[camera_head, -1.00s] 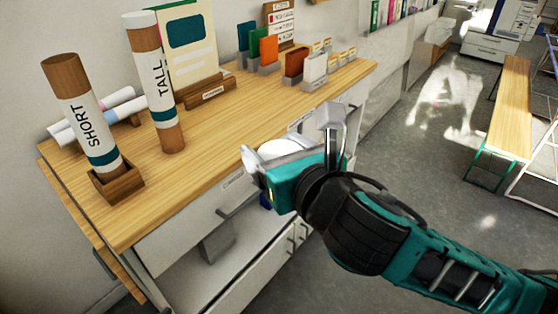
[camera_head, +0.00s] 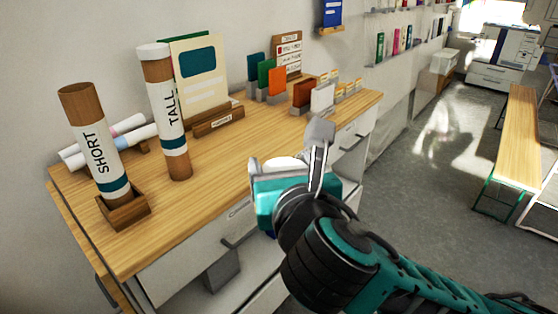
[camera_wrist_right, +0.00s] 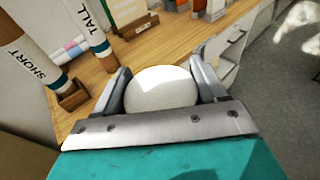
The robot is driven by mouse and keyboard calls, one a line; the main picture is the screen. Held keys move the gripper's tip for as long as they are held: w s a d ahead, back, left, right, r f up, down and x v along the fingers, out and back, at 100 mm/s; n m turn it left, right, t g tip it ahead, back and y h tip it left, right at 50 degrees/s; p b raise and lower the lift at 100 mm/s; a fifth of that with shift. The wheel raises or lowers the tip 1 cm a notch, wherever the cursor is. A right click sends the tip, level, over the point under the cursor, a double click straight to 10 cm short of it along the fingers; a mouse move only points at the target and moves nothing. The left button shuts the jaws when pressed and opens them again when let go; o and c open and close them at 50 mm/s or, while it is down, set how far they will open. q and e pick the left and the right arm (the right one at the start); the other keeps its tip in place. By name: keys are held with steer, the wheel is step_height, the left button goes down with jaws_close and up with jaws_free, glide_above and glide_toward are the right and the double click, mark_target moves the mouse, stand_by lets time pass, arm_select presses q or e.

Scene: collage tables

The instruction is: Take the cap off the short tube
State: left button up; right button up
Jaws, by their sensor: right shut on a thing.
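The short tube (camera_head: 97,150) stands slightly tilted in a small wooden holder (camera_head: 125,212) at the left of the desk; its label reads SHORT. Its top is brown, with no white cap on it. My right gripper (camera_head: 287,163) is in front of the desk edge, well to the right of the tube. It is shut on a round white cap (camera_wrist_right: 162,89), which shows between the fingers in the right wrist view. The short tube also shows at the left of that view (camera_wrist_right: 27,60). My left gripper is not in view.
The tall tube (camera_head: 166,120), with a white cap on top, stands just right of the short tube. Rolled papers (camera_head: 130,135) lie behind them. A folder stand (camera_head: 218,122) and several colored cards (camera_head: 277,80) stand farther back. The desk's front middle (camera_head: 215,195) is bare.

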steer(key=s+d+f+n+g+y, duration=0.2)
steer(key=d+f+n+g+y, duration=0.2)
steer(key=f+n+g+y, duration=0.4)
steer(key=shift+s+d+n+g+y, duration=0.2)
steer(key=shift+n+g+y, duration=2.3)
steer(key=shift+n+g, duration=0.8)
steer(key=shift+a+f, duration=0.1)
